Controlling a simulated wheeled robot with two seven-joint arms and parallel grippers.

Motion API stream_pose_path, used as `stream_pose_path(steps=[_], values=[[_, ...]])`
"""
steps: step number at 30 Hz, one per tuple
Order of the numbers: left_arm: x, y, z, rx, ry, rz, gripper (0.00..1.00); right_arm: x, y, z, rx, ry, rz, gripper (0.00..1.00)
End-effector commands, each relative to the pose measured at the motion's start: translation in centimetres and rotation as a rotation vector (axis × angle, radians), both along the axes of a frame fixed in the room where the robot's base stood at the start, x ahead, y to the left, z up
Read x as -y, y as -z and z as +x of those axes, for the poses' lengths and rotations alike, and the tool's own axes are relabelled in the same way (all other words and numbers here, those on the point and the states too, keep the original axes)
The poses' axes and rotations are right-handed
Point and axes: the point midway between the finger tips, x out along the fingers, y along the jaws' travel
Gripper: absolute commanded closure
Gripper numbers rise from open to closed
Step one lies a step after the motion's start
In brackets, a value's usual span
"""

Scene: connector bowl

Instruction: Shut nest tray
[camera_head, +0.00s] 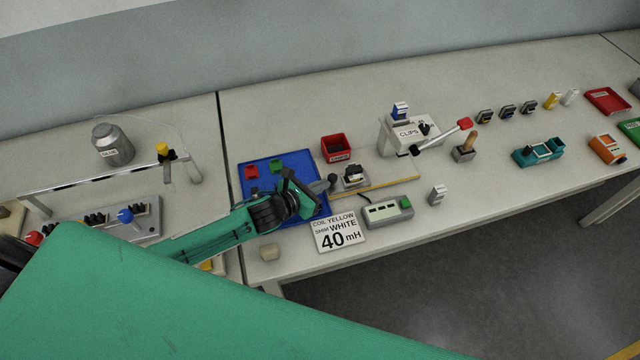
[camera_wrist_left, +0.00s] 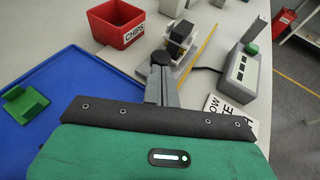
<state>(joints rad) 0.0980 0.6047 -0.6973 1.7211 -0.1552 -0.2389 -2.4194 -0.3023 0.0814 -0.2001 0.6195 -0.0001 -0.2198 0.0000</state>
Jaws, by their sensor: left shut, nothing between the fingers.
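The nest tray (camera_head: 350,184) looks like a small grey metal fixture on a pale board with a yellow edge. A black and pale part sits on top of it. My left gripper (camera_head: 330,180) is shut and empty, just left of the fixture over the right edge of the blue mat. In the left wrist view the shut fingers (camera_wrist_left: 163,62) point at the near side of the nest fixture (camera_wrist_left: 180,48). I cannot tell whether they touch it. The fingers hide part of the fixture's near side. My right gripper is not in view.
A red CHIPS bin (camera_head: 337,148) stands behind the fixture. The blue mat (camera_head: 255,184) holds red and green pieces. A grey meter box (camera_head: 388,210) and a 40 mH card (camera_head: 338,232) lie in front. The CLIPS press (camera_head: 408,133) stands to the right.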

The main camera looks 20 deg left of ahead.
Motion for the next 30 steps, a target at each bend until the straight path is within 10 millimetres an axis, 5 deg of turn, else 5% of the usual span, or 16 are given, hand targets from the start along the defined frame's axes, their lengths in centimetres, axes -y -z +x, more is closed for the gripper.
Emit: stream_pose_path(steps=[8, 24, 30], values=[[0.7, 0.1, 0.4, -0.001, 0.0, -0.002, 1.0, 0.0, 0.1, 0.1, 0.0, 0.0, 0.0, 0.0], [10.0, 0.1, 6.9, 0.001, 0.0, 0.0, 1.0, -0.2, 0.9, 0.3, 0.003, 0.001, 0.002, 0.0], [12.0, 0.0, 8.2, 0.0, -0.001, -0.001, 1.0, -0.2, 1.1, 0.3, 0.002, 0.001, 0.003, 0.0]])
